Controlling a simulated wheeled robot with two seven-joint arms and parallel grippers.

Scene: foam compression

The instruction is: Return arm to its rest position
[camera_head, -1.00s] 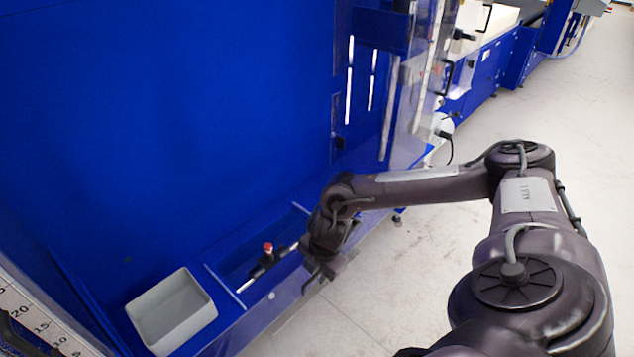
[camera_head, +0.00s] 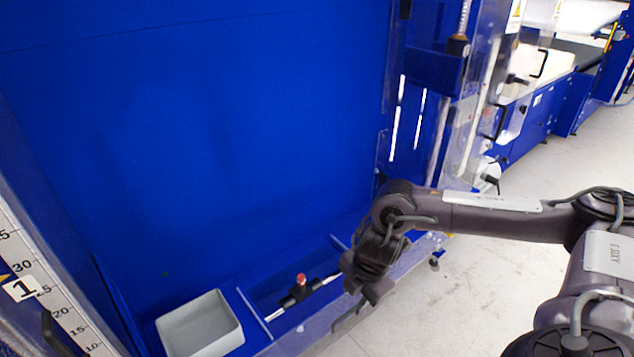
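My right arm comes in from the right of the head view, bent at the elbow, with its forearm running left toward the blue machine (camera_head: 220,130). My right gripper (camera_head: 350,318) hangs down at the front edge of the machine's lower ledge. It is seen from behind and the side, so the gap between its fingers cannot be made out. Nothing clearly shows in its grasp. My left gripper and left arm are out of view.
A grey open bin (camera_head: 201,325) sits on the ledge at lower left. A red-topped fitting on a rod (camera_head: 301,281) lies just left of my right gripper. A numbered scale (camera_head: 62,308) runs along the left edge. Pale floor (camera_head: 470,295) is open below my forearm.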

